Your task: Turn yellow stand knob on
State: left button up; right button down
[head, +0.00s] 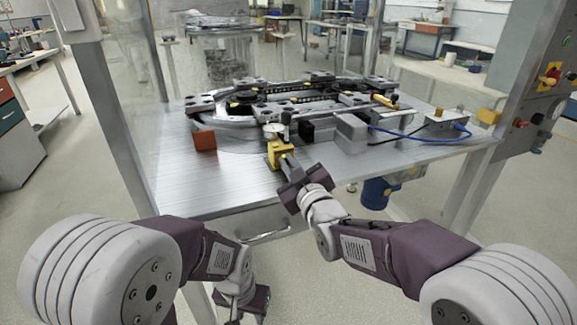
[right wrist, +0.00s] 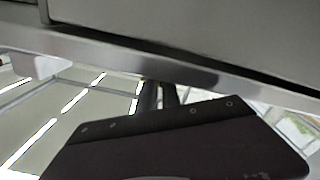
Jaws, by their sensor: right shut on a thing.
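The yellow stand (head: 277,151) sits near the front edge of the metal table, with a round dial gauge (head: 272,131) and a dark upright post (head: 287,125) by it. My right gripper (head: 287,163) reaches up from the front, its fingers shut at the near face of the stand. The knob is hidden between or behind the fingers, so I cannot tell its setting. In the right wrist view the dark fingers (right wrist: 159,92) run up to a grey edge, and their tips are not clear. My left gripper (head: 244,299) hangs low in front of the table, away from the stand; its jaws are unclear.
An orange block (head: 204,139) stands left of the yellow stand. A black block (head: 307,131) and a grey block (head: 351,132) stand to its right. The ring track (head: 230,112) lies behind. A blue cable (head: 405,133) crosses the right side. The table's front left (head: 190,185) is clear.

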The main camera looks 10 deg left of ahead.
jog(key=m+b, duration=0.1)
jog(key=m, duration=0.6)
jog(key=shift+w+d, duration=0.1)
jog(key=shift+d, duration=0.05)
jog(key=m+b, duration=0.1)
jog(key=m, duration=0.3)
jog(key=shift+d, duration=0.1)
jog(key=shift+m+b, duration=0.35)
jog(key=shift+m, duration=1.45)
jog(key=c, duration=1.5)
grip_release()
jog(key=shift+c, duration=0.2)
jog(key=shift+d, duration=0.1)
